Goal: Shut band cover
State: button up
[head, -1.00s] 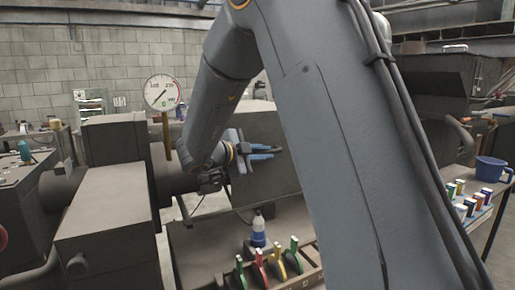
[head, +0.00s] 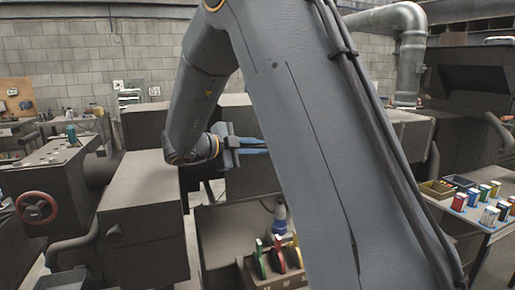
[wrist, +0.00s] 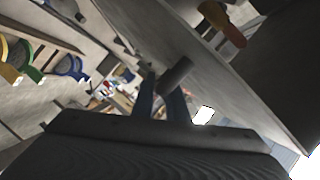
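My gripper (head: 268,146) has blue fingers and points right, in front of a dark grey panel (head: 250,178) that may be the band cover; I cannot tell for sure. The fingers look apart, with a gap between them. In the wrist view my gripper (wrist: 163,98) reaches along a large grey panel (wrist: 235,105). A short dark cylinder (wrist: 176,74), perhaps a handle, overlaps the right finger; I cannot tell whether they touch. My arm hides much of the middle of the head view.
Red, green and yellow clips stand in a rack (head: 262,272) below, with a blue-and-white bottle (head: 280,218) behind. A side table (head: 478,222) at the right holds small coloured blocks. Dark machine housings and a red handwheel (head: 37,208) are at the left.

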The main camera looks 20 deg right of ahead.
jog(key=shift+o, duration=0.6)
jog(key=shift+r, duration=0.25)
notch_tip(320, 180, up, 9)
jog(key=shift+s+f+b, duration=0.1)
jog(key=shift+f+b, duration=0.05)
jog(key=shift+b, duration=0.85)
jog(key=shift+r, duration=0.5)
jog(key=shift+a+f, duration=0.1)
jog(key=shift+f, duration=0.05)
